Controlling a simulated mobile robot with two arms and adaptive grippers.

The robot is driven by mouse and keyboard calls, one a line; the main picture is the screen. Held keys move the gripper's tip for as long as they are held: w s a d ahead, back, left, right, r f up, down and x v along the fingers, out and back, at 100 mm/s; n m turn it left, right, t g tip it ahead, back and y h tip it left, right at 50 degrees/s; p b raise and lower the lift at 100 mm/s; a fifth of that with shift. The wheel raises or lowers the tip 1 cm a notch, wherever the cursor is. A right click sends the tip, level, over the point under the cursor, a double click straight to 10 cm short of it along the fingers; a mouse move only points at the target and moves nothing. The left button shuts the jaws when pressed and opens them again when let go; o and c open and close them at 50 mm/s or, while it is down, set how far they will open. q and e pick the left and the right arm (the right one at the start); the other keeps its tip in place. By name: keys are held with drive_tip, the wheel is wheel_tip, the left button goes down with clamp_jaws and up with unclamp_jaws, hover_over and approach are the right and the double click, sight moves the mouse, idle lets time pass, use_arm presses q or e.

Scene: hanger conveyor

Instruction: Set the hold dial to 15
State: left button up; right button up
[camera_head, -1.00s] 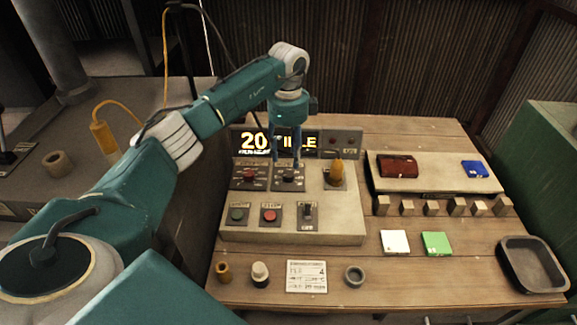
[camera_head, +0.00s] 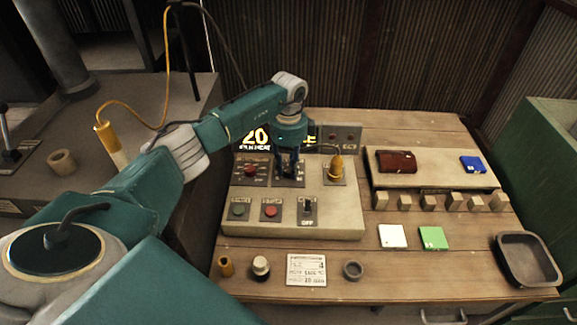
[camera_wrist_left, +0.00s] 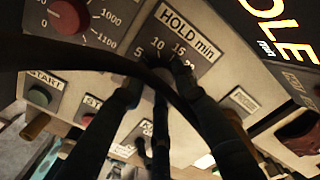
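The hold dial is a dark knob on a black plate (camera_head: 290,181) on the control box; my gripper hides most of it in the head view. In the left wrist view its plate (camera_wrist_left: 185,32) reads HOLD min with 5, 10, 15 and 20. My left gripper (camera_head: 288,172) points down over the dial. Contact and the pointer's setting cannot be told. My right gripper is not in view.
Beside the dial is a red-knobbed dial (camera_head: 251,171), and to its right a yellow-handled lever (camera_head: 337,168). In front are a green button (camera_head: 239,210), a red button (camera_head: 271,210) and an OFF switch (camera_head: 308,207). A grey tray (camera_head: 528,285) stands at right.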

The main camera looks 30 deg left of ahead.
use_arm(q)
drive_tip(key=shift+c, duration=0.4)
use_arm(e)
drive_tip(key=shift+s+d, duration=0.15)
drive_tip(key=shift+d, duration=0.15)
